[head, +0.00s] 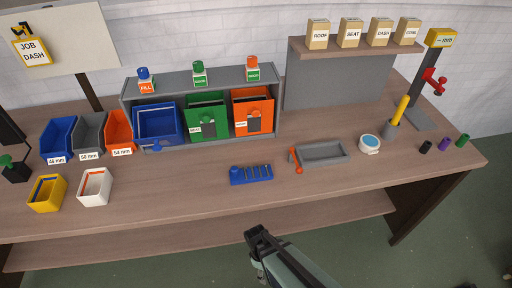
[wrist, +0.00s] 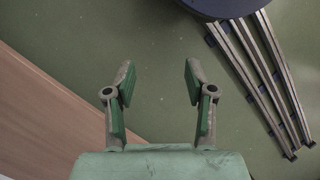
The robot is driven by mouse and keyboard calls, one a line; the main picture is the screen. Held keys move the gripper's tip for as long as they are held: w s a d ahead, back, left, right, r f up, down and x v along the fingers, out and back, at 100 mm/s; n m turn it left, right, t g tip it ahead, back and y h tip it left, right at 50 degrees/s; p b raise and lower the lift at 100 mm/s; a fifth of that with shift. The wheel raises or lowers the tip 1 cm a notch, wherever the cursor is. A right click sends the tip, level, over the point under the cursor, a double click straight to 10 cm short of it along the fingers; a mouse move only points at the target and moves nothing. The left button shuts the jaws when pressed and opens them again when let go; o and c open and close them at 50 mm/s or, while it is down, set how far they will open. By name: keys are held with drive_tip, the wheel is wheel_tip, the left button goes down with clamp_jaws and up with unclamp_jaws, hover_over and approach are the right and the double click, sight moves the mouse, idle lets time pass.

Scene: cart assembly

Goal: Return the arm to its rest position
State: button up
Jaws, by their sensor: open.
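My gripper shows in the wrist view (wrist: 158,85) with its two fingers spread wide apart and nothing between them.
The bench's front edge is close to my gripper. Open floor (head: 455,235) lies at right.

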drive_tip(key=s+d+f+m+g+y+b, duration=0.2)
drive_tip(key=s+d+f+m+g+b, duration=0.1)
drive_tip(key=s+d+m, duration=0.8)
wheel_tip(320, 180, down, 3)
drive_tip(key=shift+s+d+r+m+b, duration=0.2)
drive_tip(key=shift+s+d+m+b, duration=0.3)
drive_tip(key=shift+d, duration=0.7)
